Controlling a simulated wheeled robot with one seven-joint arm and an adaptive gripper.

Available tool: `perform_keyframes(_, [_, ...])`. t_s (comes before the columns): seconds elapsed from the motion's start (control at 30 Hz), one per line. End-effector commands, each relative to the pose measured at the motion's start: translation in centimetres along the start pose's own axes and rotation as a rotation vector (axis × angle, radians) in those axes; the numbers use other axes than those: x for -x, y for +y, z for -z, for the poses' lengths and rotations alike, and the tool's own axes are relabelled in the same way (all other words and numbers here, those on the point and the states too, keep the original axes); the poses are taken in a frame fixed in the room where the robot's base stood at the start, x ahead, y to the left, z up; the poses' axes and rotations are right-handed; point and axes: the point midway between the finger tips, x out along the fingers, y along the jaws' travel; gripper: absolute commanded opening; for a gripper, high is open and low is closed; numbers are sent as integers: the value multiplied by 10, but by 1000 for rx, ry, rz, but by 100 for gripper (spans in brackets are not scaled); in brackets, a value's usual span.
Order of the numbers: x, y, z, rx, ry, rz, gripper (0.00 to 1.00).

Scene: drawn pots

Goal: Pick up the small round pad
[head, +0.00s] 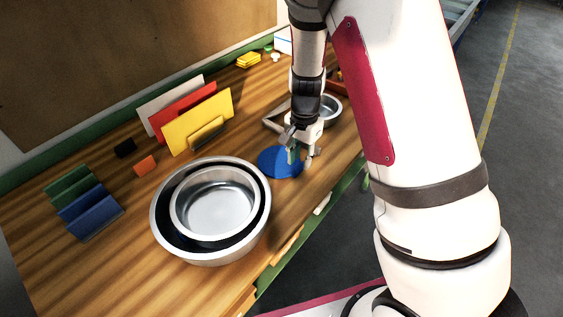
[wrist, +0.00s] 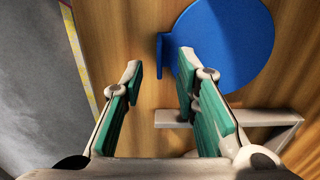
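The round pad (head: 270,162) is a flat blue disc on the wooden table, right of the large steel pots. In the wrist view the blue pad (wrist: 228,42) is at the top, with a short narrow tab (wrist: 161,55) on its left edge. My gripper (head: 302,157) is over the right side of the pad, partly hiding it. In the wrist view my gripper (wrist: 160,62) is open with green finger pads, and the tab appears between the fingertips. I cannot tell the height gap, and no contact shows.
Two nested steel pots (head: 163,228) stand left of the pad. A smaller steel pot (head: 331,108) and a pale frame (head: 272,120) are behind my gripper. A rack of coloured boards (head: 200,122) stands at the back. The table's front edge is close on the right.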

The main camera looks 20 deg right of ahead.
Motion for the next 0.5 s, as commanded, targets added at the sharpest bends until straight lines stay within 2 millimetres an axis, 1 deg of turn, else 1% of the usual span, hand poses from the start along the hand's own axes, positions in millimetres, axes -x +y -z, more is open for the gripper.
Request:
perform_keyframes(0.1, [-16,1,0,-1,-1,-2,28])
perform_keyframes(0.2, [-26,1,1,0,-1,-1,28])
perform_keyframes(0.47, [-29,0,1,0,0,1,28])
perform_keyframes(0.5, [-29,0,1,0,0,1,26])
